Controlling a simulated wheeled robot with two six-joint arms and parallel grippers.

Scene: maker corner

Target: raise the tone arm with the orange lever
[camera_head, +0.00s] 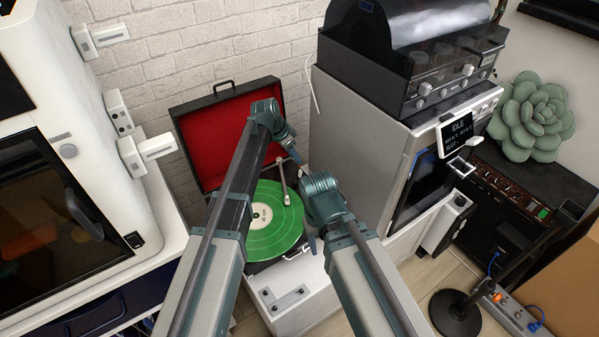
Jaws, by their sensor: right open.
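The record player (225,95) stands open against the brick wall, its raised lid lined in red. A green record (262,243) with a pale label lies on it. The thin, light tone arm (284,188) shows near the record's upper right side; I cannot tell whether it touches the record. I cannot make out the orange lever; my arms cover part of the player. My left gripper (297,157) is at the player's back right, above the tone arm; its jaws are too small to judge. My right gripper (312,243) is open at the record's right side, partly hidden by its own arm.
A grey machine (365,130) with a screen stands close on the right of the player. A white printer-like cabinet (60,130) stands on the left. A black stand base (455,312) and a power strip (510,315) are on the floor at lower right.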

